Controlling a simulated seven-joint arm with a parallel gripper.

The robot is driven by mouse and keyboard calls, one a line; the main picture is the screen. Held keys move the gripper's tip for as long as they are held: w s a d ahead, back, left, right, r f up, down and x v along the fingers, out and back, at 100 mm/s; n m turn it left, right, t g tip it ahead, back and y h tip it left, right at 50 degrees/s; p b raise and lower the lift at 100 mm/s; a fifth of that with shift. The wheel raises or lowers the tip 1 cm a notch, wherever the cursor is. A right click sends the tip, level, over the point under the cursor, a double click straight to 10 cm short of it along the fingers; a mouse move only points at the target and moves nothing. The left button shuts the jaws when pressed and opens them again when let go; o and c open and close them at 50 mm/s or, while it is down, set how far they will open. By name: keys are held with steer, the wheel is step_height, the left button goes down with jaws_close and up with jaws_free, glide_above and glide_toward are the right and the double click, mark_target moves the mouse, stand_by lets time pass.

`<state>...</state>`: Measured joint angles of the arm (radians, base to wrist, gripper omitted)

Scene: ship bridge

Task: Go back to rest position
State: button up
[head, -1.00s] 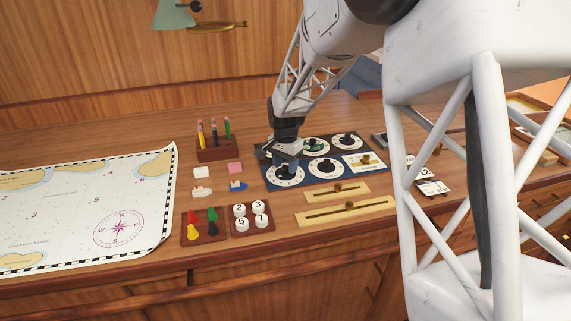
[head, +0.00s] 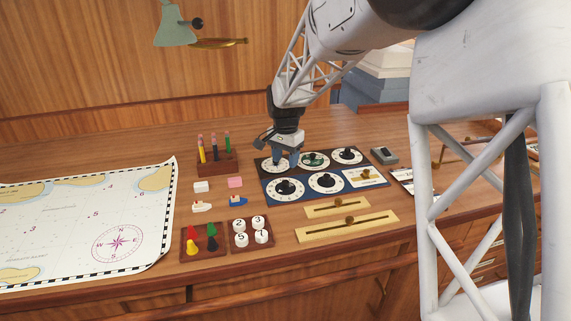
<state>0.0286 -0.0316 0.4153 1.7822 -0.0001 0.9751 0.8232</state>
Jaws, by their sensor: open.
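My gripper (head: 287,158) points down over the back left part of the dial panel (head: 262,190) in the head view. Its fingers are apart, near the back left dial (head: 275,166) and the green dial (head: 313,159). I see nothing held between them. Whether a finger touches a knob cannot be told. The front left dial (head: 285,188) stands clear of the gripper. My arm comes down from the top right.
A pen holder (head: 218,163) stands left of the gripper. Two slider boards (head: 343,228) lie in front. A peg tray (head: 203,255), a numbered tray (head: 251,245) and small boats (head: 238,201) lie front left. A chart (head: 75,225) covers the left. A lamp (head: 175,25) hangs above.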

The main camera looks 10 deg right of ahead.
steer(key=shift+s+r, duration=0.1)
steer(key=shift+r, duration=0.05)
steer(key=shift+s+r, duration=0.15)
steer(key=shift+s, duration=0.05)
steer(key=s+a+r+n+t, duration=0.15)
steer(key=s+r, duration=0.25)
steer(key=s, duration=0.6)
steer(key=s+d+r+n, duration=0.1)
steer(key=s+r+n, duration=0.25)
steer(key=s, duration=0.55)
steer(key=s+a+f+n+t, duration=0.1)
steer(key=s+n, duration=0.3)
steer(key=s, duration=1.7)
steer(key=shift+s+n, duration=0.2)
steer(key=shift+n, duration=0.1)
steer(key=shift+w, duration=0.1)
